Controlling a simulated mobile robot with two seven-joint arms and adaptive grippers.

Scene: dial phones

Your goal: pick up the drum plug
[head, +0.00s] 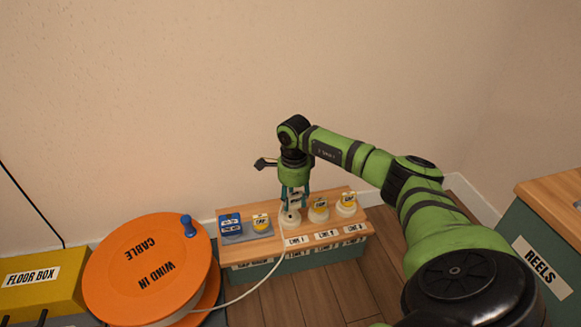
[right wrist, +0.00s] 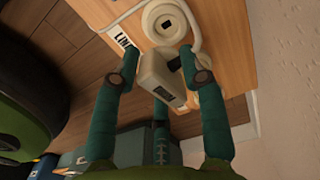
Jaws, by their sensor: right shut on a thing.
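The drum plug (right wrist: 158,80) is a cream block with a dark part on its side, seen between my fingers in the right wrist view. My right gripper (head: 293,198) points down over the LINE 1 place on the wooden bench. In the right wrist view the right gripper (right wrist: 160,62) is shut on the plug. A round cream socket (right wrist: 165,22) with a dark centre lies just beyond the plug; whether they touch is unclear. A white cable (head: 240,294) runs from the orange drum (head: 128,262) to the gripper. My left gripper is out of view.
Yellow caps sit on the LINE 2 socket (head: 318,213) and LINE 3 socket (head: 346,207). A yellow floor box (head: 40,290) is far left, a REELS cabinet (head: 545,240) right.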

